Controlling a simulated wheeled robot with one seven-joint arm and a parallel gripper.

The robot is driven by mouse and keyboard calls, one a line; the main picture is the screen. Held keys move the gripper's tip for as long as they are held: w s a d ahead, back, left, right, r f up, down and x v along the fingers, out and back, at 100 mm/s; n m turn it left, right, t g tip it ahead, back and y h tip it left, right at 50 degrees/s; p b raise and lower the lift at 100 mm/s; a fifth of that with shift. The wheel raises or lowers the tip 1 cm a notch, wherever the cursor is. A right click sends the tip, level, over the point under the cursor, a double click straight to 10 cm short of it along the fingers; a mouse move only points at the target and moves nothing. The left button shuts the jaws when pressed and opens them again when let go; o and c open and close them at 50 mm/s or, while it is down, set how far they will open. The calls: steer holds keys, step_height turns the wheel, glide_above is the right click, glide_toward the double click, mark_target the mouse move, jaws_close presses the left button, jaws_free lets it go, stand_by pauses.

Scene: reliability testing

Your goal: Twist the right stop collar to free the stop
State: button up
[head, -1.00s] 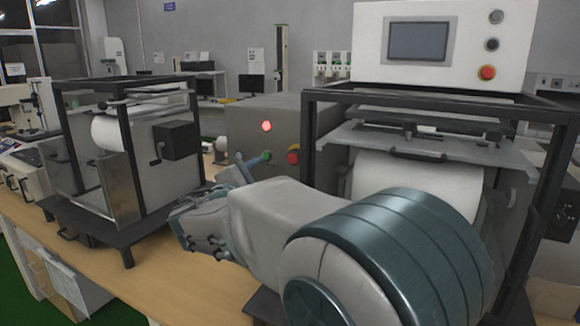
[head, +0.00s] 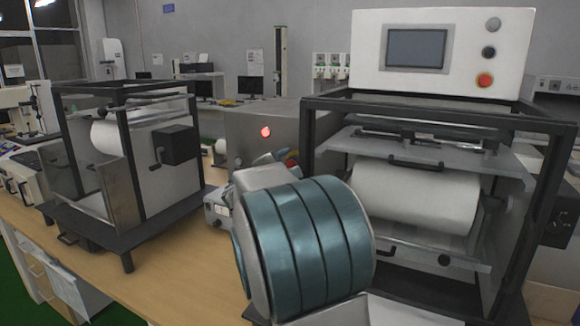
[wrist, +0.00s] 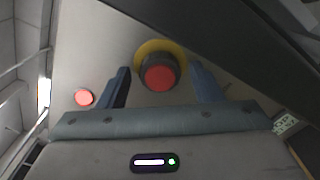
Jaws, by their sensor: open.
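The stop is a red button (wrist: 159,77) with a dark surround and a yellow ring (wrist: 150,47) behind it, on a grey cabinet face. In the wrist view my gripper (wrist: 160,70) is open, with one blue finger on each side of the stop. The fingers look apart from the collar; how deep they reach is hard to tell. In the head view the stop (head: 291,161) is partly covered by my arm, and my fingers are mostly hidden.
A red lamp sits left of the stop in the wrist view (wrist: 84,97) and on the grey cabinet (head: 240,145) in the head view. A dark frame with a white roll (head: 415,195) stands close on the right. A white panel carries another red button (head: 485,80).

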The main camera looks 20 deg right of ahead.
steer(key=c, duration=1)
steer(key=shift+f+m+b, duration=0.15)
steer(key=shift+m+b, duration=0.15)
steer(key=shift+b, duration=0.4)
steer(key=m+b, duration=0.7)
steer(key=b, duration=0.8)
steer(key=shift+m, duration=0.3)
